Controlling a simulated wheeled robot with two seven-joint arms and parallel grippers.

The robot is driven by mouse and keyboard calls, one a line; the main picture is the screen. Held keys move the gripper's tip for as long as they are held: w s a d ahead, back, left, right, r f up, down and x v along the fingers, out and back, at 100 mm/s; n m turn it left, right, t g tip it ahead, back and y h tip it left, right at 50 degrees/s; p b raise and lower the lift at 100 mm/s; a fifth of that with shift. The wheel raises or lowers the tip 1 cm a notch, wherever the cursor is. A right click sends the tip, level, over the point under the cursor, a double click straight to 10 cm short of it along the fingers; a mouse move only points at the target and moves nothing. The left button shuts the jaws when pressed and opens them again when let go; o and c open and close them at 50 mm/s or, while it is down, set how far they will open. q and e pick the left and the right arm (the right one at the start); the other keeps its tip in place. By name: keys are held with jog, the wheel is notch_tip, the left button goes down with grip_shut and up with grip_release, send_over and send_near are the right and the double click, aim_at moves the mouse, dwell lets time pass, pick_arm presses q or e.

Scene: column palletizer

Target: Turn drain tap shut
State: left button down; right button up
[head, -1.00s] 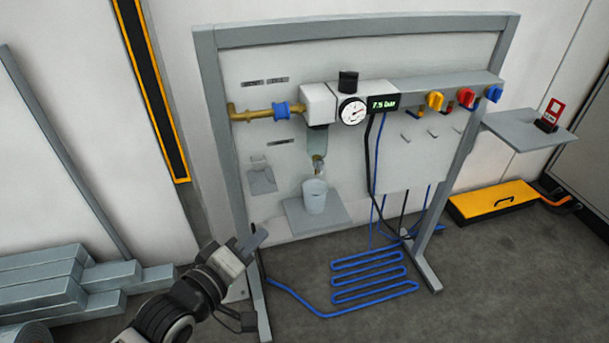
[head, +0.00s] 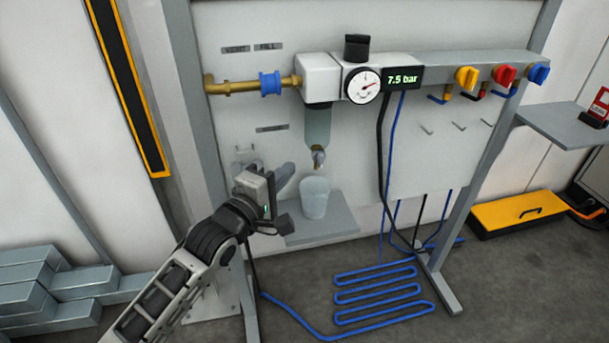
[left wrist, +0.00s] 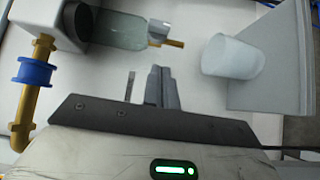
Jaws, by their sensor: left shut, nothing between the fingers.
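The drain tap (head: 318,157) is a small brass fitting under the clear filter bowl (head: 317,127) on the panel. In the left wrist view the tap (left wrist: 172,43) sticks out from the end of the bowl (left wrist: 117,24), beyond my fingertips. A white cup (head: 314,197) stands on the small shelf (head: 335,224) below the tap; it also shows in the left wrist view (left wrist: 232,57). My left gripper (head: 284,176) is shut and empty, left of the cup and below the tap, apart from both. It also shows in the left wrist view (left wrist: 158,87). My right gripper is out of view.
The pressure gauge (head: 362,86) sits beside a display reading 7.5 bar (head: 402,79). A brass pipe with a blue collar (head: 270,83) enters from the left. Yellow, red and blue knobs line the right. Blue hose (head: 375,292) lies coiled on the floor.

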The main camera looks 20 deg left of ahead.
aim_at(316, 161)
pick_arm(q)
jog(key=w+d, duration=0.2)
jog(key=d, duration=0.1)
jog(key=shift+d, duration=0.15)
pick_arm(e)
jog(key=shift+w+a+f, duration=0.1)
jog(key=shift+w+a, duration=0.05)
pick_arm(q)
jog(key=shift+w+f+b, duration=0.1)
jog(key=shift+f+b, duration=0.05)
jog(key=shift+b, duration=0.35)
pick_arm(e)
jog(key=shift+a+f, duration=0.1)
pick_arm(q)
jog(key=shift+n, duration=0.3)
jog(key=shift+t, duration=0.4)
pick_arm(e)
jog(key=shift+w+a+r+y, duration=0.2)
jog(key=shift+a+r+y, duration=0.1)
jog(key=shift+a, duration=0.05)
pick_arm(q)
jog(key=shift+f+b, duration=0.1)
jog(key=shift+b, duration=0.2)
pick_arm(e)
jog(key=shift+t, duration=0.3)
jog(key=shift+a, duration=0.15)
